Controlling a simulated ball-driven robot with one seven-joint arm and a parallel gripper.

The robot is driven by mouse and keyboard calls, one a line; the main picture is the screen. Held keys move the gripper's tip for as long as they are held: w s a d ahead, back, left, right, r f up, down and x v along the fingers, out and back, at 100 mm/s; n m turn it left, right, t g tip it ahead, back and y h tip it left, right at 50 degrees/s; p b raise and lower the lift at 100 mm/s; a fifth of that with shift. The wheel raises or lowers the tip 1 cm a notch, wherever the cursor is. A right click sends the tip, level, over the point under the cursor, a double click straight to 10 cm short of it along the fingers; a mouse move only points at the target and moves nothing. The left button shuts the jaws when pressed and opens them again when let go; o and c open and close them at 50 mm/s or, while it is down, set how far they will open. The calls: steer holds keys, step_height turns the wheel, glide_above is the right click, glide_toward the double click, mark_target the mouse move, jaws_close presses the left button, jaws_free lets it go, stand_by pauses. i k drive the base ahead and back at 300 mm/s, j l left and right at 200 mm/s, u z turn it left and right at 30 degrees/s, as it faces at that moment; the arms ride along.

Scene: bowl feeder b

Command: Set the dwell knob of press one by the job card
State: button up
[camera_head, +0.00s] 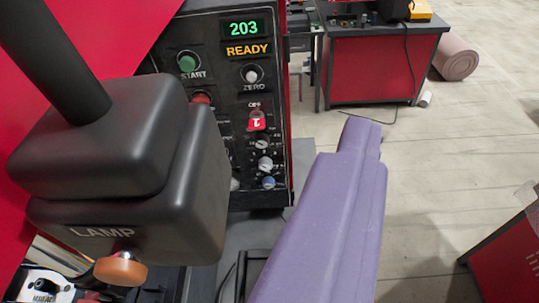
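The control panel (240,110) of a press stands upright behind a black lamp box, with a green 203 and an orange READY on its displays. Small knobs sit low on its right: a dark one with a light pointer (262,144), a pale grey one (265,163) and a blue one (268,183). Their labels are too small to read, so I cannot tell which is the dwell knob. No readable job card shows. A long purple stepped shape (325,215) reaches up from the bottom; it may be part of my gripper. No fingertip pair shows, and no grasp is visible.
The black lamp box (130,160) with an orange knob (121,270) hides the panel's lower left. A green START button (188,62), a ZERO knob (252,74) and a red tag marked 1 (257,121) are on the panel. Pale floor (440,150) is open at right.

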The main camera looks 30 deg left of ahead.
mark_target(265, 163)
steer(key=k, duration=0.3)
steer(key=k+u, duration=0.1)
steer(key=u, duration=0.3)
steer(key=k+u, duration=0.15)
steer(key=u, duration=0.25)
steer(key=k+j+u, duration=0.1)
steer(key=u, duration=0.35)
steer(key=i+j+u, duration=0.2)
steer(key=u, duration=0.15)
steer(key=i+j+u, duration=0.45)
steer(key=u, duration=0.2)
steer(key=k+z, duration=0.2)
steer(key=k, duration=0.2)
steer(key=z, duration=1.75)
